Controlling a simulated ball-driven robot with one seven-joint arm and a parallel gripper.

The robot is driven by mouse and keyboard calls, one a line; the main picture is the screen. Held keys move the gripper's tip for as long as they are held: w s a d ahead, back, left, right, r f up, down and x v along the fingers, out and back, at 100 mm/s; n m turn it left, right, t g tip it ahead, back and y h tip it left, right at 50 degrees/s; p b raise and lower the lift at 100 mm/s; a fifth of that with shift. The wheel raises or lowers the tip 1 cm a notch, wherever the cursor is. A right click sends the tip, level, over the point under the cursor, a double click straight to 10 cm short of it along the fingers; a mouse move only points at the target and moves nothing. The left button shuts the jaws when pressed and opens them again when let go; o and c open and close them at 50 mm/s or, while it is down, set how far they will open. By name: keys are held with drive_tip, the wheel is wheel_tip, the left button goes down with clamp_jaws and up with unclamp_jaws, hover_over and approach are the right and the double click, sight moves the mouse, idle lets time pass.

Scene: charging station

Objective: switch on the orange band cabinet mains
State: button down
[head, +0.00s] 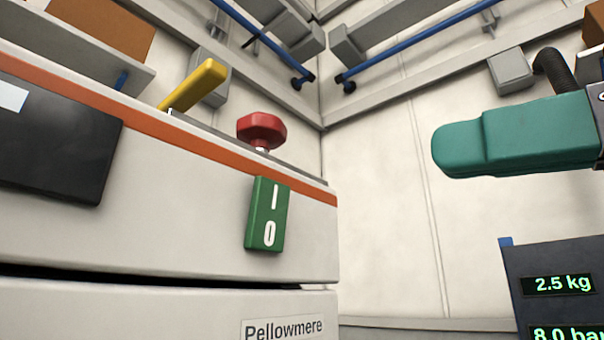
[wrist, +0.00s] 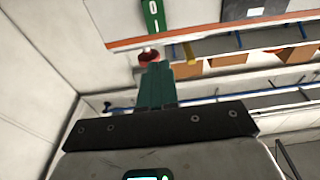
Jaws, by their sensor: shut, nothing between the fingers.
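The cabinet with the orange band (head: 165,133) fills the left of the head view. On its pale front, below the band, sits a green rocker switch (head: 267,214) marked I above and 0 below. I cannot tell which end is pressed in. The switch also shows upside down at the top of the wrist view (wrist: 153,16). My gripper (head: 440,150) has teal fingers, shut and empty, pointing left in the head view. It is apart from the cabinet, to the right of the switch and somewhat higher in the picture. In the wrist view the fingertips (wrist: 156,66) overlap the red knob's lower edge.
A red mushroom knob (head: 261,130) and a yellow lever (head: 194,86) stand on the cabinet top. A dark panel (head: 55,138) is on its front. A dark display unit (head: 555,285) reading 2.5 kg stands lower right. Between gripper and switch, the head view shows open space before the wall.

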drive_tip(key=p, duration=0.9)
approach(274, 180)
drive_tip(key=x, duration=0.3)
drive_tip(key=shift+x, duration=1.9)
